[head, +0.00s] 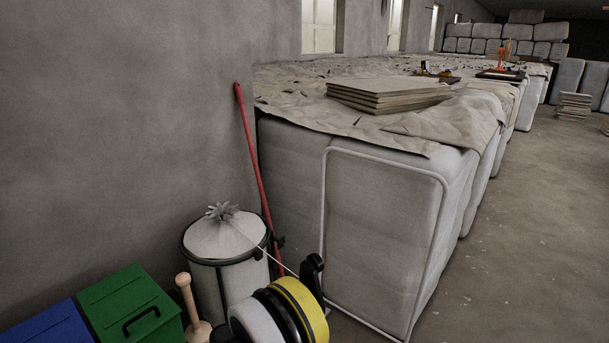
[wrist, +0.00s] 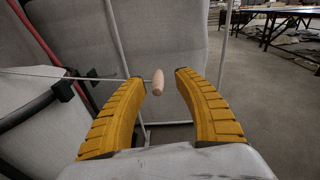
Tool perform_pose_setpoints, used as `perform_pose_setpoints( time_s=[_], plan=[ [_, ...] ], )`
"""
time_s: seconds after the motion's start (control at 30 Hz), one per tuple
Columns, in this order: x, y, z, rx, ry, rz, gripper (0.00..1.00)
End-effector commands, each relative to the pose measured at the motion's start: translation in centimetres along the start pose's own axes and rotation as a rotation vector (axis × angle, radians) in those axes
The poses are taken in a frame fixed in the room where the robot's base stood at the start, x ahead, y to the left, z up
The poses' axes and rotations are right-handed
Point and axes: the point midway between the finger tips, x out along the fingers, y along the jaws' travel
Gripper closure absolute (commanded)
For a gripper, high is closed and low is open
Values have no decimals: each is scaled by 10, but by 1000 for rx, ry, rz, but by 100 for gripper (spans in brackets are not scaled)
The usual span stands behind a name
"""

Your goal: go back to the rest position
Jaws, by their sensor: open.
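My gripper (wrist: 161,76) shows in the wrist view with its two yellow ridged fingers spread apart. A small wooden handle (wrist: 157,82) shows between the fingers, at the end of a thin pale line or rod that comes in from the left. The fingers do not close on the handle; I cannot tell how far beyond the fingertips it is. A pale padded surface stands behind it. I cannot clearly make out the gripper's fingers in the head view.
A row of grey padded blocks (head: 375,230) carries a rumpled beige sheet (head: 330,122) and stacked boards (head: 385,92). A round bin (head: 207,282), a red pole (head: 252,150), a green box (head: 125,300) and a blue box (head: 45,327) stand by the wall. Open floor (head: 530,230) lies right.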

Motion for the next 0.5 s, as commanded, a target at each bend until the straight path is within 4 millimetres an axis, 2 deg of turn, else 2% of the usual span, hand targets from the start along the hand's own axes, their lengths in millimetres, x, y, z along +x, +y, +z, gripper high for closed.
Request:
perform_pose_setpoints(
  time_s=[0.03,0.23,0.37,0.5],
  plan=[
    [12,-10,20,62,43,-13,62],
    [47,-60,88,408,249,-79,62],
    [54,-105,124,651,371,-149,62],
    [49,-160,155,923,486,-247,62]
  ],
)
